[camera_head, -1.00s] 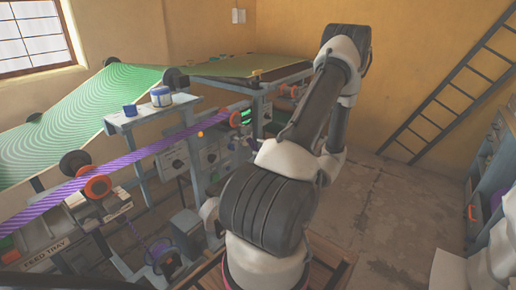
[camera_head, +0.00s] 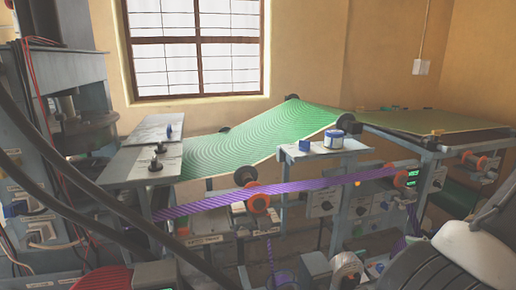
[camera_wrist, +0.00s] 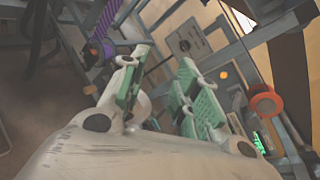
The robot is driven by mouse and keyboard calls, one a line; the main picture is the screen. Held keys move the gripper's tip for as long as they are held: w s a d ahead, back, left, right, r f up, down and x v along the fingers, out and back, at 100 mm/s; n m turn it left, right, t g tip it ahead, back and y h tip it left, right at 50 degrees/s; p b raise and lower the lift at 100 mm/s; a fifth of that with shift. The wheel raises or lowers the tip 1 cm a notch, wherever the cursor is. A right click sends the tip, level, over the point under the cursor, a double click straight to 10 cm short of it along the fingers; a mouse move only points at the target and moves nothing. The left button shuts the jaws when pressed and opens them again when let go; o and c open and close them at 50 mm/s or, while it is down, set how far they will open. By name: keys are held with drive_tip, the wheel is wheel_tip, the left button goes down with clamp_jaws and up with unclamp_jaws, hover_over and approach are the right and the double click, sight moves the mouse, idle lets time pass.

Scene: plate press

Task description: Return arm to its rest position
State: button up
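My gripper (camera_wrist: 160,78) shows in the wrist view, with green pads on its two fingers. The fingers stand apart and nothing is held between them. Its fingertips point toward the grey frame of the press line, and I cannot tell how far off the frame is. In the head view only a white and dark part of my arm shows at the lower right. My gripper is outside that view.
In the head view, a green patterned sheet (camera_head: 240,142) slopes up to the right above a purple striped band (camera_head: 290,188). A heavy press (camera_head: 75,115) and thick dark cables stand at the left. An orange roller (camera_wrist: 264,103) shows in the wrist view.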

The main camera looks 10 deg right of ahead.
drive_tip(key=s+a+r+n+g+h, duration=0.1)
drive_tip(key=s+a+r+n+g, duration=0.7)
drive_tip(key=r+n+g, duration=0.3)
drive_tip(key=w+a+r+n+t+h, duration=0.1)
drive_tip(key=w+a+r+n+h, duration=0.1)
drive_tip(key=r+n, duration=0.4)
drive_tip(key=w+a+r+n+t+h, duration=0.1)
drive_tip(key=w+a+r+n+h, duration=0.1)
drive_tip(key=a+r+n+h, duration=0.2)
wheel_tip(320, 180, up, 5)
drive_tip(key=a+n, duration=0.2)
drive_tip(key=a, duration=0.1)
drive_tip(key=shift+w+f+t+h, duration=0.15)
drive_tip(key=shift+w+t+h, duration=0.15)
drive_tip(key=shift+t, duration=0.1)
